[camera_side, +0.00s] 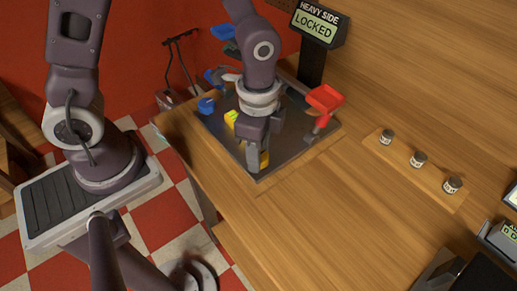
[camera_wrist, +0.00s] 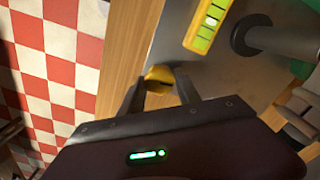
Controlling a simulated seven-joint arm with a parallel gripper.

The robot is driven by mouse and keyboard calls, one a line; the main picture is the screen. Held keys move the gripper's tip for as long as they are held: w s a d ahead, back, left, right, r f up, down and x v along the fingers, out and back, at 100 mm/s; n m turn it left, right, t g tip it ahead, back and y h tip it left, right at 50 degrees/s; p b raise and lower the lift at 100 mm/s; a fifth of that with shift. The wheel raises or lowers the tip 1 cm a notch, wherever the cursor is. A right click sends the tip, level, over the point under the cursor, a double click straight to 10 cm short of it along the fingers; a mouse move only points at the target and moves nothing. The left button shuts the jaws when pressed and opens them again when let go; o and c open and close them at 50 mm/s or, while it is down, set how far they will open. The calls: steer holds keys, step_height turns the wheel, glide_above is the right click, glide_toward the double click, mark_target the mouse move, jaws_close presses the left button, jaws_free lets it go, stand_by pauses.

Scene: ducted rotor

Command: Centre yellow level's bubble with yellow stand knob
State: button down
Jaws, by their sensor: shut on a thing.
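The yellow stand knob (camera_wrist: 158,78) sits at the edge of the grey plate, between the fingers of my gripper (camera_wrist: 163,90) in the wrist view. My gripper is shut on this knob. In the side view a yellow piece (camera_side: 264,159) shows beside my gripper (camera_side: 256,160), mostly hidden by the fingers. The yellow level (camera_wrist: 208,25) lies just beyond the knob, cut by the top of the wrist view. Its green vial shows dark lines and a pale spot, but I cannot tell exactly where the bubble sits. It also shows in the side view (camera_side: 231,119).
The dark plate (camera_side: 290,150) carries a red holder (camera_side: 324,100) at right and blue parts (camera_side: 207,105) at left. A sign (camera_side: 317,25) reads "HEAVY SIDE LOCKED". Several small jars (camera_side: 418,159) stand on a wooden strip. The table's front middle is clear.

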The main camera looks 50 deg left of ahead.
steer(key=n, duration=0.4)
steer(key=shift+n, duration=2.1)
steer(key=c, duration=0.9)
jaws_free()
steer(key=shift+o, duration=0.2)
step_height(320, 180, up, 7)
steer(key=shift+r, duration=0.1)
